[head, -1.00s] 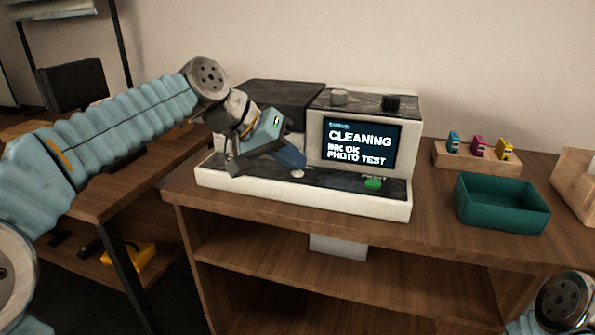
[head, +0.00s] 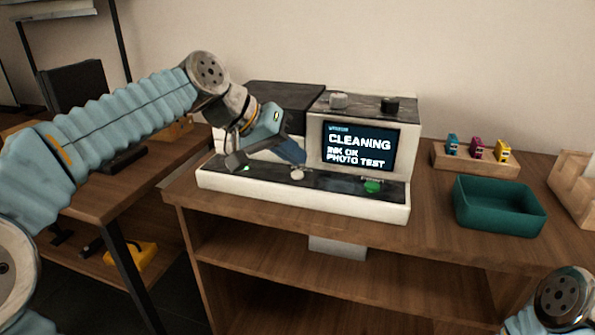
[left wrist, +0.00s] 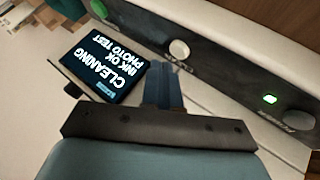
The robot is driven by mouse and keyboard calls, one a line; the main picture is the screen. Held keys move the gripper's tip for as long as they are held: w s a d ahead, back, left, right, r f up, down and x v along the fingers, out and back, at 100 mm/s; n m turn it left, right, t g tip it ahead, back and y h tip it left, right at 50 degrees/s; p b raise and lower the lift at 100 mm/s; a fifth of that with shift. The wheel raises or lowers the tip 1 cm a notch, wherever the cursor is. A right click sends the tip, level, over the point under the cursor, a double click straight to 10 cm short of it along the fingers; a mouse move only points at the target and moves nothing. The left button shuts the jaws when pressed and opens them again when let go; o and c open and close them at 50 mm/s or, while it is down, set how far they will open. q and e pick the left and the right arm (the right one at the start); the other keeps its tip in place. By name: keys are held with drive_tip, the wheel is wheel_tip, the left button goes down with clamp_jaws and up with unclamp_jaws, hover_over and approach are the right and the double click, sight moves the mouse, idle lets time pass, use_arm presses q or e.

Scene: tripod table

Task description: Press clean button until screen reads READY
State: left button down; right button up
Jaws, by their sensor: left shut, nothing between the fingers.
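The printer (head: 300,196) is a white and black machine on the wooden table. Its screen (head: 358,146) reads CLEANING, INK OK, PHOTO TEST; the screen also shows in the left wrist view (left wrist: 106,66). The round white clean button (head: 297,174) sits on the dark front panel below and left of the screen; it also shows in the left wrist view (left wrist: 180,49). My left gripper (head: 300,158) is shut and empty, its blue fingertips just above the button, seemingly apart from it. My right gripper is out of view; only part of that arm shows at the bottom right.
A green button (head: 372,187) sits right of the clean button. A lit green lamp (left wrist: 270,99) and a grey button (left wrist: 299,120) are at the panel's other end. A teal tray (head: 500,207) and a wooden block with small coloured cartridges (head: 478,150) stand at the right.

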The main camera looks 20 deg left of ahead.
sight(292, 173)
use_arm(q)
drive_tip(key=shift+r, duration=0.15)
wheel_tip(292, 173, up, 5)
drive_tip(key=p, duration=0.4)
drive_tip(key=shift+p, duration=0.35)
